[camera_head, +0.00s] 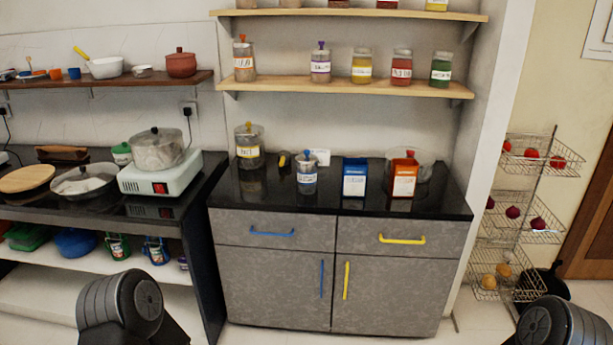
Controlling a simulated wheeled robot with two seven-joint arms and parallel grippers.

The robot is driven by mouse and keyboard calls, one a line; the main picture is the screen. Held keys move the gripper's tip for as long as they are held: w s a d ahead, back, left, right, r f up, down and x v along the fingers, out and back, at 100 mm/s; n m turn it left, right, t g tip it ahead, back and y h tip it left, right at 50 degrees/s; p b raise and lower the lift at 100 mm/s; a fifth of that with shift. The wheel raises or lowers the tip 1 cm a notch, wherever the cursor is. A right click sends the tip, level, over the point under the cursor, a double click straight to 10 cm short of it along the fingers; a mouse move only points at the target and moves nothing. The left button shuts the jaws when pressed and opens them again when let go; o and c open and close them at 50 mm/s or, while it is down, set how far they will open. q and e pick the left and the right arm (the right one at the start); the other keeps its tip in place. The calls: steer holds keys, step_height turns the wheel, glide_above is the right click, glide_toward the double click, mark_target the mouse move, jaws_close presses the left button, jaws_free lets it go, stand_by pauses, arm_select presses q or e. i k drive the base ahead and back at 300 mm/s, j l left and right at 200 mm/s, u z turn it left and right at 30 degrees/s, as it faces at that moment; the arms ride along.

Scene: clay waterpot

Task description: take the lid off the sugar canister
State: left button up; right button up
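Two lidded clear canisters stand on the black counter (440,201). The larger canister (249,158) is at the counter's left end; it has a pale label and a lid with a yellow knob. The smaller canister (307,186) stands to its right, nearer the front, with a white label and a lid with a blue knob. The labels are too small to read, so I cannot tell which one is the sugar canister. Both lids are on. Neither of my grippers is in view; only dark parts of my arms show at the bottom left and bottom right.
Blue (354,178) and orange (403,178) boxes stand right of the canisters, with a glass pot (425,168) behind. A small dark object (284,159) lies between the canisters. Jars line the shelf (345,88) above. A stove (160,178) with a pot stands left.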

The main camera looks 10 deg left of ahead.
mark_target(305, 159)
steer(key=i+l, duration=0.3)
steer(key=i, duration=0.15)
steer(key=i+l, duration=0.25)
steer(key=i, duration=0.25)
steer(key=i+l, duration=0.3)
steer(key=i, duration=0.15)
steer(key=i+l, duration=0.3)
steer(key=i, duration=0.2)
